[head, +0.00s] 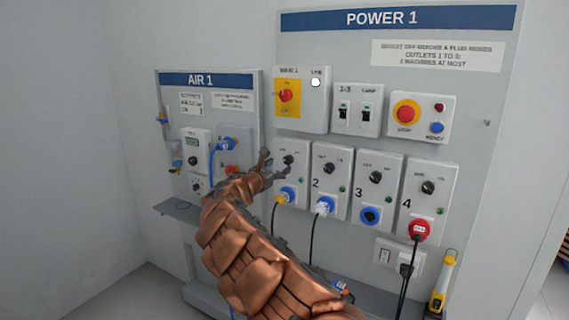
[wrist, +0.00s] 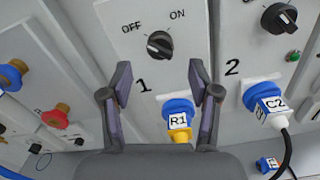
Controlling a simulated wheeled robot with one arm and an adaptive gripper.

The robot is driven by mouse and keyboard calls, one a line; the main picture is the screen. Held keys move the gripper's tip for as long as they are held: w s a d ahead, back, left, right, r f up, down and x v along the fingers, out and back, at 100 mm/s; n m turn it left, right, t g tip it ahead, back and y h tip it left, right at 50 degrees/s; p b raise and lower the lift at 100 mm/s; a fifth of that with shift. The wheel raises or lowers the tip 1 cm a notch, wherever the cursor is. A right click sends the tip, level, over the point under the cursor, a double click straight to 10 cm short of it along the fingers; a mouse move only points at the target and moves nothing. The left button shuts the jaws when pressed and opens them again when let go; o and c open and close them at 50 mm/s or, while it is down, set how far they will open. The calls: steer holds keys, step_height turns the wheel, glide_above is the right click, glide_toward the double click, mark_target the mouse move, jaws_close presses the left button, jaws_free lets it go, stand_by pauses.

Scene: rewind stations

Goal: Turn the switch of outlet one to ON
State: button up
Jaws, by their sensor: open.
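The outlet one switch is a black rotary knob (wrist: 160,45) between the printed words OFF and ON in the wrist view. Its pointer seems turned to the OFF side, but the mark is small. In the head view the knob (head: 288,159) is on the leftmost outlet box. In the head view my gripper (head: 274,168) is close to the box's left side. I cannot tell whether it touches the panel.
A yellow plug marked R1 (wrist: 180,122) sits in the blue socket below, between my fingers in the picture. The outlet two knob (wrist: 279,18) and plug C2 (wrist: 268,100) are to the right. The AIR 1 board (head: 206,80) is left of my gripper.

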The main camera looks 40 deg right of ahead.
mark_target(286, 162)
steer(key=shift+p+x, duration=0.45)
steer(key=shift+x, duration=1.95)
steer(key=c, duration=1.1)
